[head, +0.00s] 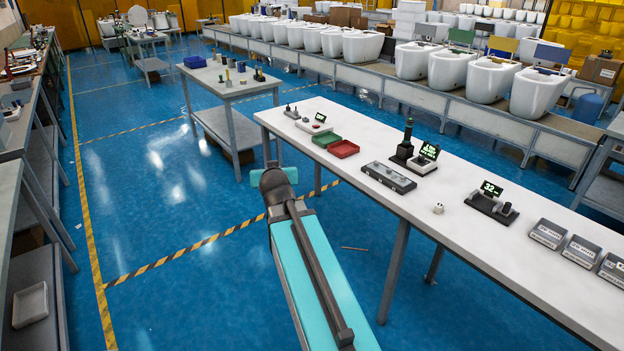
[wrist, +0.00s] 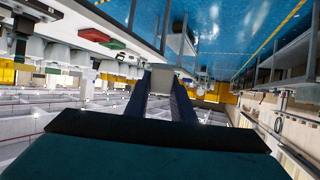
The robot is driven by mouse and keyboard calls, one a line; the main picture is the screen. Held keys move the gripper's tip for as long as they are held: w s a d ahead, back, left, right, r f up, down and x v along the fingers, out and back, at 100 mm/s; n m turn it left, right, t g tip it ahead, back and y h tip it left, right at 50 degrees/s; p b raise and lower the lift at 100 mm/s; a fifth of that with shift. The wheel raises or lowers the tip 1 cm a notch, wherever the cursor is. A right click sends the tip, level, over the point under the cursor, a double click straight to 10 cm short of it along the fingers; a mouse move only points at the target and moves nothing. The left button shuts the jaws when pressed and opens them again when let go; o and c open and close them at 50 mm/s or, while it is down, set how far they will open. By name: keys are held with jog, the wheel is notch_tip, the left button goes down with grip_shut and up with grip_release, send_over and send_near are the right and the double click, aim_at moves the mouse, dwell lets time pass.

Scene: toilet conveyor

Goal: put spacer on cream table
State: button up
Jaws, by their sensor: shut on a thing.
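In the wrist view my gripper (wrist: 162,88) is shut on a small grey block-like piece (wrist: 164,75), which I take to be the spacer. The piece sits between the tips of two dark fingers, with open floor and furniture behind it. In the head view my teal arm reaches forward over the blue floor, left of the long pale table (head: 480,255), which may be the cream table. The fingers and the held piece are hidden behind my arm there.
The long table carries a green tray (head: 326,139), a red tray (head: 343,149), a grey case (head: 389,177), a small white piece (head: 438,208), a lit display (head: 491,188) and labelled grey bins (head: 548,234). A smaller table (head: 235,84) stands farther back. Bare tabletop shows between items.

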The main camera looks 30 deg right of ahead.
jog(key=w+a+r+n+t+y+b, duration=0.1)
jog(key=w+a+r+n+y, duration=0.1)
jog(key=a, duration=1)
jog(key=w+a+r+n+t+y+b, duration=0.1)
jog(key=a+r+n+y, duration=0.2)
jog(key=a, duration=0.8)
jog(key=shift+w+a+r+y, duration=0.3)
jog(key=shift+w+a, duration=0.05)
jog(key=shift+a, duration=0.05)
